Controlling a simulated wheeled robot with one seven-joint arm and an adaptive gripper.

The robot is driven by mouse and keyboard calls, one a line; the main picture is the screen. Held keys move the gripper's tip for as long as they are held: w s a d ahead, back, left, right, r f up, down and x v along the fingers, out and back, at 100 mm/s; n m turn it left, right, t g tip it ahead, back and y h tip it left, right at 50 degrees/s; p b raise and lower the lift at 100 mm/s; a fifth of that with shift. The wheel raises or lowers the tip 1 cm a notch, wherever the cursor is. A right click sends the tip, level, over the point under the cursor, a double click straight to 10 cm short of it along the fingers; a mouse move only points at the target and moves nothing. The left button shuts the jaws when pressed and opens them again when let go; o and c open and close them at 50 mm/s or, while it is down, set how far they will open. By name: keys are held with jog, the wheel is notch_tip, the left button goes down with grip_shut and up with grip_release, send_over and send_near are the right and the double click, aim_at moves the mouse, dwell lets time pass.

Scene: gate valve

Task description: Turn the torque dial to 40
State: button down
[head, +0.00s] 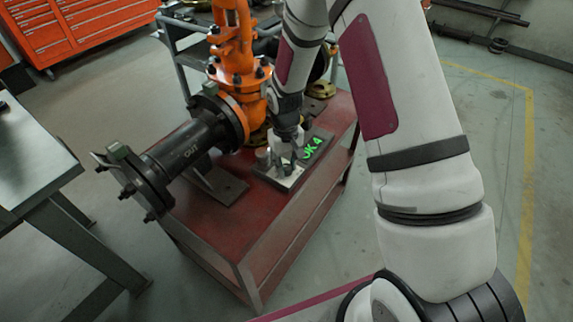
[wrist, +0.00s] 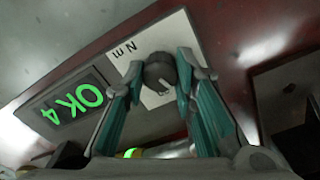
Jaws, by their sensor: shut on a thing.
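The torque dial (wrist: 160,73) is a dark round knob with a white pointer mark, on a pale plate (wrist: 170,28) printed "Nm" in the wrist view. My gripper (wrist: 163,78) is shut on the dial, one teal-padded finger on each side. The fingers hide most of the scale, so I cannot read the pointer's value. Beside the plate, a dark display (wrist: 62,112) glows green with "OK 4"; any further digits are unclear. In the head view my gripper (head: 287,150) points down onto the plate (head: 283,180), with the green display (head: 314,147) right of it.
The panel stands on a red bench (head: 265,235). Close to its left are an orange gate valve (head: 236,60) and a black flanged pipe (head: 185,147) marked "OUT". A grey table (head: 35,160) is at the left. Floor at the right is open.

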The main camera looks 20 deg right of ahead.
dwell(0.3)
jog(key=c, duration=1.3)
grip_release()
notch_tip(320, 180, up, 12)
jog(key=shift+a, duration=0.15)
jog(key=shift+r, duration=0.1)
notch_tip(320, 180, up, 10)
jog(key=r+t+p, duration=0.1)
jog(key=p, duration=0.1)
send_over(285, 167)
jog(key=s, duration=0.5)
jog(key=s+d+r+t+p, duration=0.15)
jog(key=s+r+p, duration=0.25)
jog(key=s+r, duration=1.1)
jog(key=s+r+m+t+p, duration=0.1)
jog(key=s+r, duration=0.3)
jog(key=s, duration=0.8)
jog(key=shift+s+a+t+p, duration=0.25)
jog(key=shift+a+t+p, duration=0.15)
jog(key=shift+p, duration=0.25)
